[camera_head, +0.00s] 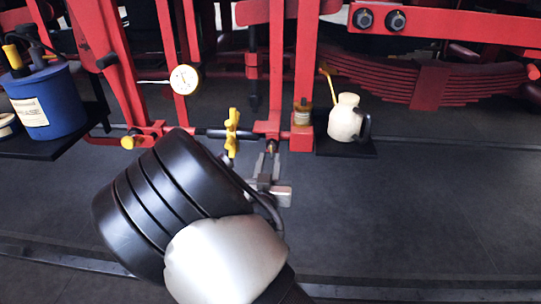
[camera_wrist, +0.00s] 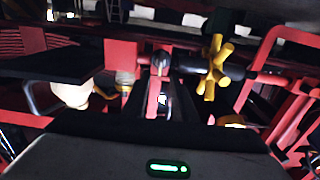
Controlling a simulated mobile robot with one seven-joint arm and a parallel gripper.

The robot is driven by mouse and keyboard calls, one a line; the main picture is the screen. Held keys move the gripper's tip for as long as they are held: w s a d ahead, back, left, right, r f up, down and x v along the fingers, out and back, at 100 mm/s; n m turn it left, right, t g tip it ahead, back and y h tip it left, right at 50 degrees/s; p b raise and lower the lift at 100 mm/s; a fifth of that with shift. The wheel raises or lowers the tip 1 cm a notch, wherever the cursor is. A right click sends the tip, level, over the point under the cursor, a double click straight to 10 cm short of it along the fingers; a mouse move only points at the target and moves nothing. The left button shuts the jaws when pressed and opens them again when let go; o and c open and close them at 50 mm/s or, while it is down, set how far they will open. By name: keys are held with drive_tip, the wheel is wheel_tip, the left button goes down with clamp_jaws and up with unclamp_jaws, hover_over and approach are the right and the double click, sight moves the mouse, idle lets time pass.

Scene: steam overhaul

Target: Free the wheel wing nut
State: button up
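The yellow wing nut (camera_head: 231,132) sits on a dark horizontal rod (camera_head: 255,133) between red frame members in the head view. In the wrist view the yellow wing nut (camera_wrist: 216,68) shows as a cross with several arms, right of centre on the dark rod. My gripper (camera_head: 267,163) is just below and to the right of the nut in the head view. My dark arm hides part of the floor and lower frame.
A blue bucket (camera_head: 46,100) stands on a dark shelf at the left. A white dial gauge (camera_head: 184,79) is on the frame. A small amber jar (camera_head: 303,112) and a cream jug (camera_head: 345,118) stand right of the nut. Open grey floor (camera_head: 430,220) lies at right.

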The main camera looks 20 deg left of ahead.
sight(271, 149)
drive_tip(key=x, duration=0.4)
drive_tip(key=shift+w+a+b, duration=0.1)
drive_tip(key=shift+w+b, duration=0.2)
drive_tip(key=shift+w, duration=0.1)
clamp_jaws()
